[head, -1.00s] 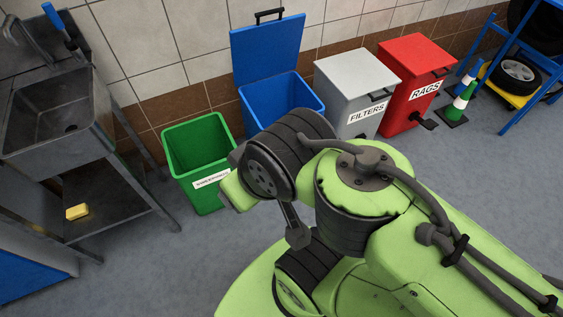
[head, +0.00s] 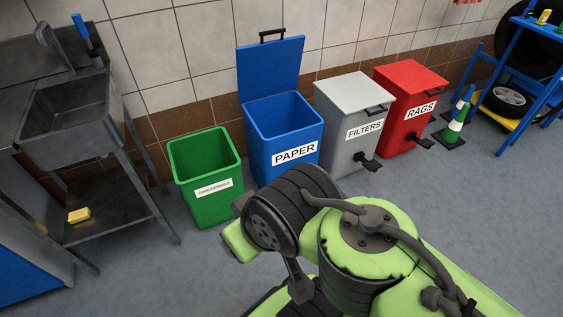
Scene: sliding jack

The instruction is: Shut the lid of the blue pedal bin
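The blue pedal bin (head: 262,133) stands against the tiled wall, with a white "PAPER" label on its front. Its blue lid (head: 270,70) stands upright behind the opening, with a dark handle at its top edge. The inside of the bin looks empty as far as it shows. The bin's lower front and any pedal are hidden behind my green arm. My arm is in front of the bin, lower in the picture and apart from the lid. My gripper's fingers cannot be made out in this view.
An open green bin (head: 207,209) stands left of the blue bin. A closed grey "FILTERS" bin (head: 343,97) and a closed red "RAGS" bin (head: 410,76) stand right. A metal sink (head: 70,110) is at the left, a blue tire rack (head: 512,110) at the right.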

